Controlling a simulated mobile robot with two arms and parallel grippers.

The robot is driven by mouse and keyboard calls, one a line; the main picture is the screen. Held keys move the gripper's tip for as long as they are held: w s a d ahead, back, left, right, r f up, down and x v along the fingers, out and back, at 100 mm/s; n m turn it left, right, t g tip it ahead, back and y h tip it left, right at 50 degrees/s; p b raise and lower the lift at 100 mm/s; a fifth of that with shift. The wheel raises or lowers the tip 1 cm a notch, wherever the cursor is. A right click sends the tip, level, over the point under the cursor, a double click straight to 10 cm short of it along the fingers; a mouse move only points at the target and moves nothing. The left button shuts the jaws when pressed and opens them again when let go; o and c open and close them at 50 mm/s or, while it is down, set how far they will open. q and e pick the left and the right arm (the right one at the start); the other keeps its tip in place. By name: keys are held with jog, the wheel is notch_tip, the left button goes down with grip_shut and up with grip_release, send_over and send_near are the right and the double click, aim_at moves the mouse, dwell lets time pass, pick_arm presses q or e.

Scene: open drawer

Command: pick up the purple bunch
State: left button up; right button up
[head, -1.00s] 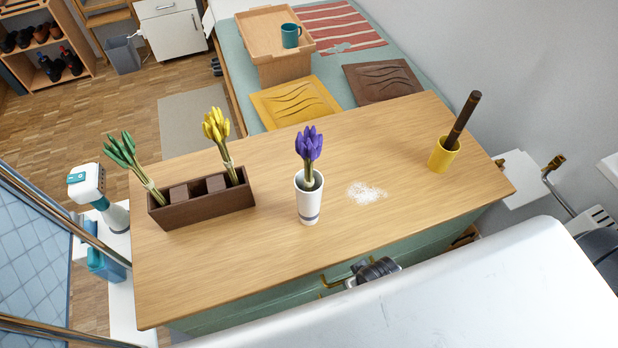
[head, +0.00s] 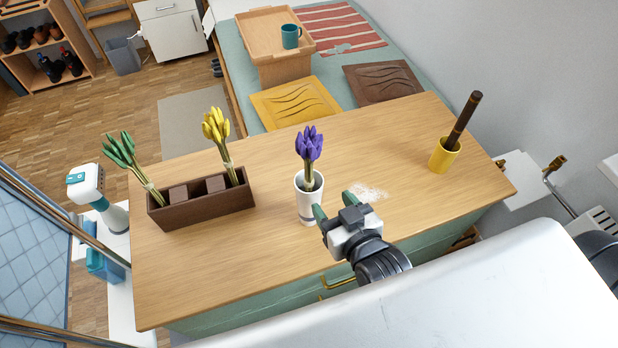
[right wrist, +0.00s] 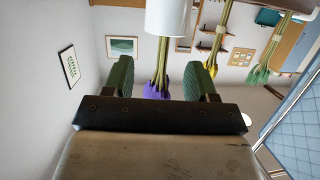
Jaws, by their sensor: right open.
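The purple bunch (head: 309,146) stands upright in a white cup (head: 309,204) with a grey band, near the middle of the wooden top. My right gripper (head: 332,207) is open and empty, just right of the cup and lower than the blossoms, with part of it in front of the spilled white patch. In the right wrist view, which is upside down, the purple bunch (right wrist: 157,90) shows between the two green fingertips (right wrist: 160,78), beyond them, with the white cup (right wrist: 167,17) above it. My left gripper is not in view.
A dark brown box (head: 203,204) holds a green bunch (head: 120,150) and a yellow bunch (head: 216,128) at left. A yellow cup (head: 443,156) with a dark stick stands at right. White powder (head: 370,193) lies beside the white cup. The front of the top is clear.

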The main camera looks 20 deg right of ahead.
aim_at(311, 167)
jog(key=w+r+t, duration=0.1)
jog(key=w, duration=0.1)
jog(key=w+a+r+t, duration=0.1)
jog(key=w, duration=0.1)
jog(key=w+r+t+p, duration=0.1)
jog(key=w, duration=0.1)
jog(key=shift+w+a, duration=0.2)
jog(key=shift+a, duration=0.05)
jog(key=shift+w+p, duration=0.3)
jog(key=shift+w, duration=0.05)
jog(key=w, duration=0.2)
jog(key=w+p, duration=0.1)
jog(key=shift+w+a, duration=0.3)
jog(key=shift+w+f, duration=0.1)
jog(key=shift+w, duration=0.3)
jog(key=shift+s, duration=0.1)
grip_shut()
